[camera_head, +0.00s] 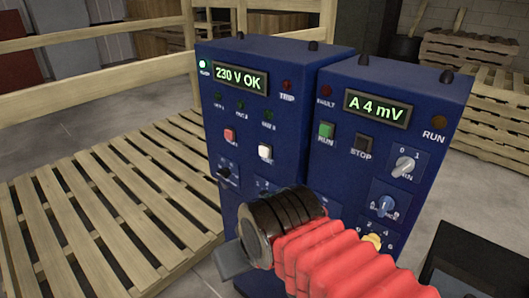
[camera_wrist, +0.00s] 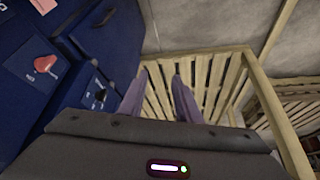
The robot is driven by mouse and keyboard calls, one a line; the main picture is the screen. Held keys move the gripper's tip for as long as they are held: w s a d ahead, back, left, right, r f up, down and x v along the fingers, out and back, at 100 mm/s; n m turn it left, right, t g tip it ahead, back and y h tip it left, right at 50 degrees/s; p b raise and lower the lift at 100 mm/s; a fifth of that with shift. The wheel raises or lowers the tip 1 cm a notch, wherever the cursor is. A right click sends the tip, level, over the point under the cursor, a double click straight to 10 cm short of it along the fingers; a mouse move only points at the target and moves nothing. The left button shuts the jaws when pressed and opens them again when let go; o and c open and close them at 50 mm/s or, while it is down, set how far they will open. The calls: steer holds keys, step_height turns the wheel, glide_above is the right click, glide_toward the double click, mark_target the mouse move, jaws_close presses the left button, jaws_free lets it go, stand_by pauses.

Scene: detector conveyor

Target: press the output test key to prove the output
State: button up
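Two blue control cabinets stand side by side. The left cabinet (camera_head: 300,90) shows "230 V OK" on its green display (camera_head: 240,77), with a lit green lamp beside it. Below are a red button (camera_head: 229,135) and a white button (camera_head: 265,152). I cannot read which is the output test key. My gripper (camera_head: 232,262) is low in front of the left cabinet, mostly hidden behind my wrist. In the wrist view my gripper's two fingers (camera_wrist: 160,74) are apart, with nothing between them. A red control (camera_wrist: 45,64) on a blue panel is left of them.
The right cabinet (camera_head: 395,110) reads "A 4 mV" and has a green RUN button (camera_head: 327,131), a dark STOP button (camera_head: 362,147) and several knobs. A wooden pallet (camera_head: 100,205) lies to the left, with wooden rails behind. The lower cabinet fronts are partly hidden by my arm.

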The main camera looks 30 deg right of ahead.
steer(key=shift+c, duration=0.5)
jaws_close()
stand_by(1.4)
